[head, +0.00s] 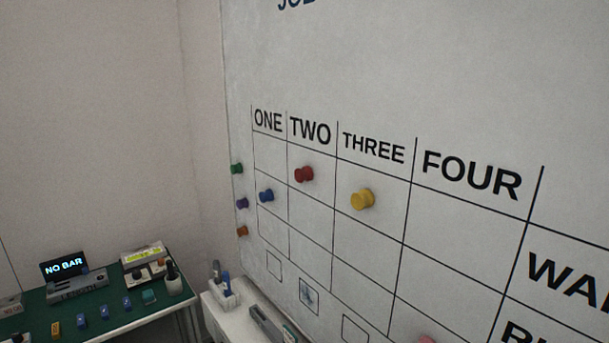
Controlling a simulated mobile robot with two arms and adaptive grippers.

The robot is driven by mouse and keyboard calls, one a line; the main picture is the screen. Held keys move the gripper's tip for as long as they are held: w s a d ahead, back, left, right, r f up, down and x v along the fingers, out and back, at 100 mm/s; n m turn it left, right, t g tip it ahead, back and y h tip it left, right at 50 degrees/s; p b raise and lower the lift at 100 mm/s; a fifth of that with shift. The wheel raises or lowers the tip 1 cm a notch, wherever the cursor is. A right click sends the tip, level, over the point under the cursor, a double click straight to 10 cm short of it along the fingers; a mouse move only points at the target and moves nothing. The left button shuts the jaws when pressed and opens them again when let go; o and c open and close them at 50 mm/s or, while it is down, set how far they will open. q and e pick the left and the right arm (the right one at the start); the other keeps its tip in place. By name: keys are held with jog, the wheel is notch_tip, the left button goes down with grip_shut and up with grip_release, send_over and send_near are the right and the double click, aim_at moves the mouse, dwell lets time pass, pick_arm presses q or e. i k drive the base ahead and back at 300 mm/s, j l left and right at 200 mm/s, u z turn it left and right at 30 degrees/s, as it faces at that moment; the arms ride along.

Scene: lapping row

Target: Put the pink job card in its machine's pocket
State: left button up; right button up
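No pink job card and no machine pocket can be made out in the head view. A small pink thing (428,339) is cut off by the bottom edge, at the lower part of the whiteboard (420,60); I cannot tell what it is. The board has columns marked ONE, TWO, THREE and FOUR. A blue magnet (265,195) is under ONE, a red magnet (304,174) under TWO, a yellow magnet (362,198) under THREE. Neither of my grippers is in view.
A green-topped bench (110,318) at lower left holds a display reading NO BAR (64,266), several small blocks and a dark-topped pot (173,281). A white ledge (222,317) below the board holds a pen cup (224,294). Green, purple and orange magnets line the board's left edge.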

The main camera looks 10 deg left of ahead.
aim_at(257, 320)
jog(key=l+z, duration=0.2)
jog(key=z, duration=0.2)
jog(key=l+z, duration=0.2)
jog(key=z, duration=0.15)
jog(key=k, duration=0.75)
